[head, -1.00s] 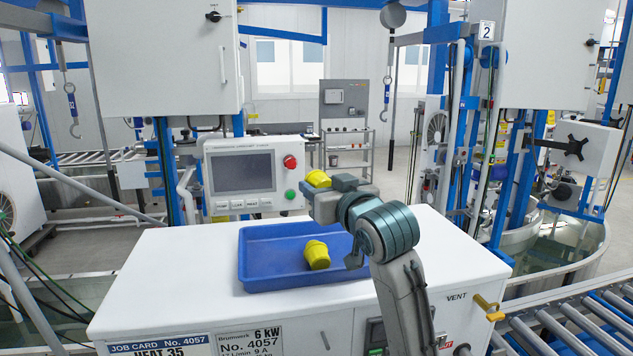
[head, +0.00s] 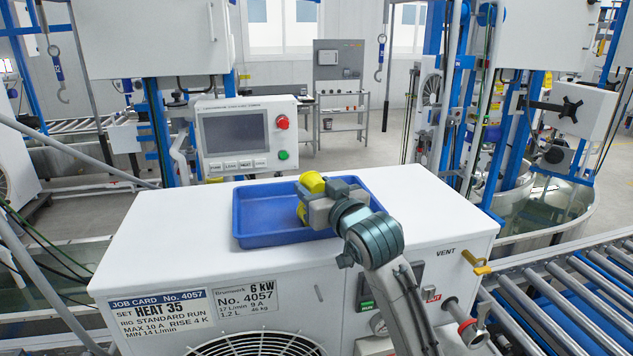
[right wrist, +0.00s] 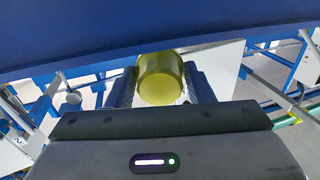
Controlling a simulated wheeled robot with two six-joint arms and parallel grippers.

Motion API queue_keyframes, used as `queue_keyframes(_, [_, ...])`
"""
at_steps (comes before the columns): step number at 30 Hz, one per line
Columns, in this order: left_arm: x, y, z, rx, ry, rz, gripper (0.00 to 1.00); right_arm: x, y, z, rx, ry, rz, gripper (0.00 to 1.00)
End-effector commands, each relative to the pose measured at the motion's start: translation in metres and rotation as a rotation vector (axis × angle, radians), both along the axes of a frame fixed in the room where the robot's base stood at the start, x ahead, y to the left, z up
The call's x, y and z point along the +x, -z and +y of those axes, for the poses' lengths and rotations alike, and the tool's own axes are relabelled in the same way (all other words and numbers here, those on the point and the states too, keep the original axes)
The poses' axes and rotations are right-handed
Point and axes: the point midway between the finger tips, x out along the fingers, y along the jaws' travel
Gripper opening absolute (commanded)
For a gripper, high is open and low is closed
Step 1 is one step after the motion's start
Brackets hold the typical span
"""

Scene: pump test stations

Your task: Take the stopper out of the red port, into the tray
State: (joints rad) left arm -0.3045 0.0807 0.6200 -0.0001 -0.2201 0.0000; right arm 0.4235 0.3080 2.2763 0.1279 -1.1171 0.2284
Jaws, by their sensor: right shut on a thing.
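My right gripper (head: 314,190) is shut on a yellow stopper (head: 312,181) and holds it over the blue tray (head: 268,239). The held stopper also shows between the jaws in the right wrist view (right wrist: 160,80). A port with a red ring (head: 467,326) sits low on the right front of the white cabinet, partly beside my arm. My left gripper is not in view.
The tray lies on the white cabinet top (head: 180,215). A control panel (head: 246,137) with a screen and red and green buttons stands behind it. The cabinet top left of the tray is clear.

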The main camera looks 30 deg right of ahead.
Motion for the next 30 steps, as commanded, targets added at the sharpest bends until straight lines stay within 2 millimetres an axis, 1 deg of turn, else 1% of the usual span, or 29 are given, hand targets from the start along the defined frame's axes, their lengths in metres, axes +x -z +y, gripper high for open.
queue_keyframes(2, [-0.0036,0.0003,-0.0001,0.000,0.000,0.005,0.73,0.0000,0.0003,0.0000,0.000,0.000,0.000,0.20])
queue_keyframes(7, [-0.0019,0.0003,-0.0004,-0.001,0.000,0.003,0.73,0.0000,0.0001,0.0001,0.000,0.000,0.000,0.20])
queue_keyframes(8, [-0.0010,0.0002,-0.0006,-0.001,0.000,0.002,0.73,0.0000,0.0001,0.0001,0.000,0.000,0.000,0.53])
queue_keyframes(9, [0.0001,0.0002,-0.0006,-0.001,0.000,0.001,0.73,0.0000,0.0001,0.0001,0.000,0.000,0.000,0.61])
queue_keyframes(11, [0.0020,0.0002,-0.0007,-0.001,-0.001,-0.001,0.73,0.0000,0.0001,0.0001,0.000,0.000,0.000,0.73])
queue_keyframes(16, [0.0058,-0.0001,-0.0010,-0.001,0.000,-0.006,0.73,0.0000,0.0001,0.0001,0.000,0.000,0.000,0.73])
queue_keyframes(30, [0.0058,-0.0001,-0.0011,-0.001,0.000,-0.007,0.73,0.0000,0.0001,0.0000,0.000,0.000,0.000,0.73])
